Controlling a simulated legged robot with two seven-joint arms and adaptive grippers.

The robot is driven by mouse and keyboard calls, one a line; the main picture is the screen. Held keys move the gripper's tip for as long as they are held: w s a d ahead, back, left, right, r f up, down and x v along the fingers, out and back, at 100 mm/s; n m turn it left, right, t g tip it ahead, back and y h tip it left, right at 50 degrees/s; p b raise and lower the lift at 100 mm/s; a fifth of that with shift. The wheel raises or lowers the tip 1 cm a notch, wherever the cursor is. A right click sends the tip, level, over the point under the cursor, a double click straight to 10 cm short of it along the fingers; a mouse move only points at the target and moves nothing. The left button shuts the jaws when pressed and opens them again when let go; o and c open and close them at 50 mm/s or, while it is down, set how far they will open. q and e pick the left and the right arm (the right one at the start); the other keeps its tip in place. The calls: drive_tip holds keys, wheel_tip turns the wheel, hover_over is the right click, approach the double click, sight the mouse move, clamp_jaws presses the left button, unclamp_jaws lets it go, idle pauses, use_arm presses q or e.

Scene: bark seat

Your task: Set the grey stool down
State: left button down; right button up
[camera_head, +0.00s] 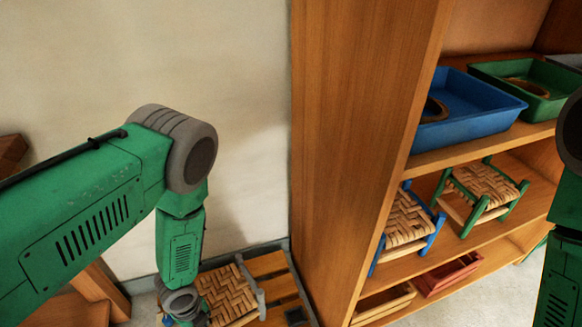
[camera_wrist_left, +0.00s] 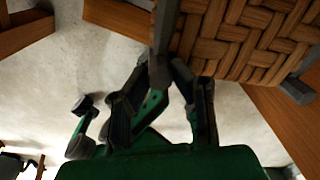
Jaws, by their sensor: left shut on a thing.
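The grey stool has a woven bark seat (camera_head: 225,293) and grey posts, and is low in the head view beside the tall cabinet. My left gripper is shut on a grey post of it in the left wrist view (camera_wrist_left: 166,78), where the woven seat (camera_wrist_left: 250,38) fills the upper right. In the head view my left wrist hides part of the stool, and its lower legs are out of sight. The stool overlaps a slatted wooden platform (camera_head: 268,265); I cannot tell whether it touches it. My right arm shows at the right edge, its gripper out of frame.
The wooden cabinet's side panel (camera_head: 350,130) rises close to the stool's right. Its shelves hold a blue tray (camera_head: 470,110), a green tray (camera_head: 540,85), a blue stool (camera_head: 408,222), a green stool (camera_head: 482,190) and a red tray (camera_head: 447,273). A pale wall (camera_head: 240,120) stands behind.

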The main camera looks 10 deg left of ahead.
use_arm(q)
drive_tip(key=w+d+r+n+p, duration=0.1)
drive_tip(key=w+r+n, duration=0.4)
drive_tip(key=r, duration=0.4)
drive_tip(key=w+d+r+n+p, duration=0.1)
drive_tip(key=w+r+n, duration=0.1)
drive_tip(key=r+n, duration=0.6)
drive_tip(key=d+r+n+p, duration=0.1)
drive_tip(key=r+n, duration=0.3)
drive_tip(key=r, duration=0.5)
drive_tip(key=s+d+r+n+p, duration=0.1)
drive_tip(key=d+r+n, duration=0.3)
drive_tip(key=r, duration=0.5)
drive_tip(key=shift+n, duration=0.8)
drive_tip(key=shift+s+d, duration=0.1)
